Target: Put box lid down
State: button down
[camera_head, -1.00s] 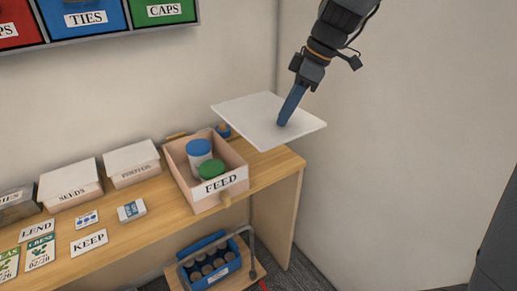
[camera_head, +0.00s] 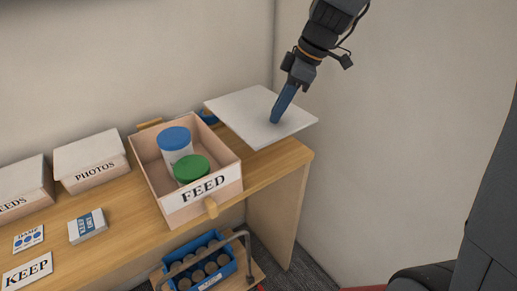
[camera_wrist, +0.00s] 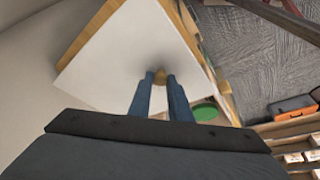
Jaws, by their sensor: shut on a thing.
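The box lid is a flat white square panel (camera_head: 256,112) at the right end of the wooden shelf. It also fills the middle of the wrist view (camera_wrist: 125,55). My gripper (camera_head: 275,119) is shut on the lid's small round knob (camera_wrist: 160,75), which shows between the fingertips in the wrist view. The lid looks roughly level, close over the shelf top; I cannot tell whether it touches. The open FEED box (camera_head: 172,214) stands left of the lid, holding a blue-capped jar (camera_head: 175,143) and a green-capped jar (camera_head: 192,169).
The closed PHOTOS box (camera_head: 90,160) stands left of the FEED box. A small card box (camera_head: 88,226) and a KEEP label (camera_head: 27,272) lie on the shelf (camera_head: 125,215). A blue crate of jars (camera_head: 205,262) sits below. A wall runs behind and right.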

jog(key=shift+w+f, duration=0.15)
jog(key=shift+f, duration=0.4)
jog(key=shift+w+f, duration=0.15)
jog(key=shift+f, duration=0.4)
notch_tip(320, 180, down, 10)
jog(key=shift+d+r+p, duration=0.1)
jog(key=shift+r+p, duration=0.05)
jog(key=shift+p, duration=0.7)
jog(key=c, duration=1.6)
grip_release()
jog(key=shift+c, duration=0.2)
